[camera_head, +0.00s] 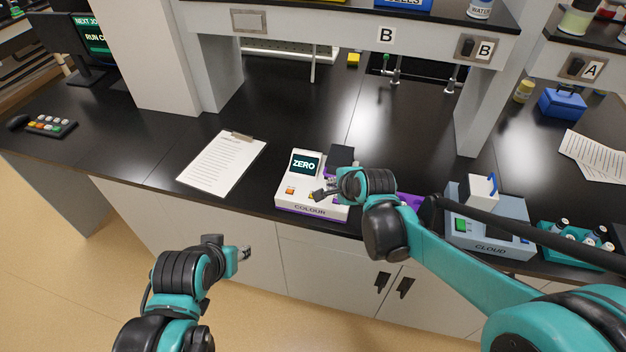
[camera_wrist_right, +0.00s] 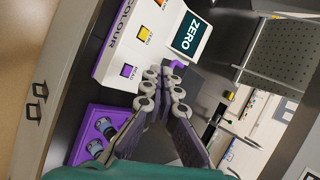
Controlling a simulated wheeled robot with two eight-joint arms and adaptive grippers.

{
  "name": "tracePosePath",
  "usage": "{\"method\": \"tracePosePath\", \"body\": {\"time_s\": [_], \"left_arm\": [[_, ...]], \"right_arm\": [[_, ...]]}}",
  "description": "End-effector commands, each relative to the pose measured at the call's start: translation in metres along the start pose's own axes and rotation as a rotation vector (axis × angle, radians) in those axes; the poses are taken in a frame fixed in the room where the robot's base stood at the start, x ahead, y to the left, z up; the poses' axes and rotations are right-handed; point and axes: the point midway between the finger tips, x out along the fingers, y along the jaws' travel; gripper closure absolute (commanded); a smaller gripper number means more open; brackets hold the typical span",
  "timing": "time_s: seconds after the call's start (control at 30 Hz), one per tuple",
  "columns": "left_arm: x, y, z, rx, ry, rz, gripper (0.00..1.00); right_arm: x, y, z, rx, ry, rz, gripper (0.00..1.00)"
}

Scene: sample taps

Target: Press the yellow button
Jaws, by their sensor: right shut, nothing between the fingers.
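The white COLOUR device (camera_head: 283,201) sits on the black bench near its front edge, with a dark ZERO screen. In the right wrist view, its yellow button (camera_wrist_right: 144,34) lies on the sloped panel between an orange button (camera_wrist_right: 160,4) and a purple button (camera_wrist_right: 127,71). My right gripper (camera_head: 319,193) is shut and empty over the right part of the panel. In the wrist view its fingertips (camera_wrist_right: 160,78) appear nearest the purple button; contact cannot be told. My left gripper (camera_head: 244,253) hangs in front of the bench, apart from the device; its jaw state is unclear.
A clipboard (camera_head: 221,163) lies left of the device. The grey CLOUD device (camera_head: 487,235) and a teal vial rack (camera_head: 561,249) stand to the right. A purple tray (camera_wrist_right: 87,132) with vials is beside the COLOUR device. Bench behind is mostly clear up to the taps (camera_head: 396,70).

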Motion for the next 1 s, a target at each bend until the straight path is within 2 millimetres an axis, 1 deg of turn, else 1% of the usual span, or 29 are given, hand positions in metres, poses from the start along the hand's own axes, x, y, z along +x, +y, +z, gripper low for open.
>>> {"method": "tracePosePath", "body": {"time_s": [0.03, 0.1, 0.2, 0.3, 0.5, 0.83, 1.0], "left_arm": [[-0.017, 0.000, -0.012, 0.000, 0.000, 0.000, 0.60], [-0.027, 0.000, -0.019, 0.000, 0.000, 0.000, 0.60], [-0.037, 0.000, -0.026, 0.000, 0.000, 0.000, 0.60], [-0.043, 0.000, -0.031, 0.000, 0.000, 0.000, 0.60], [-0.045, 0.000, -0.032, 0.000, 0.000, 0.000, 0.60], [-0.044, 0.000, -0.031, 0.000, 0.000, 0.000, 0.60], [-0.039, 0.000, -0.028, 0.000, 0.000, 0.000, 0.60]], "right_arm": [[0.001, -0.018, 0.010, 0.084, -0.016, -0.004, 1.00], [0.011, -0.029, 0.019, 0.203, -0.035, -0.008, 1.00], [0.022, -0.041, 0.030, 0.336, -0.057, -0.010, 1.00], [0.030, -0.046, 0.036, 0.427, -0.072, -0.009, 1.00], [0.037, -0.047, 0.040, 0.490, -0.082, -0.008, 1.00], [0.038, -0.046, 0.040, 0.489, -0.081, -0.008, 1.00], [0.044, -0.041, 0.038, 0.488, -0.081, -0.008, 1.00]]}}
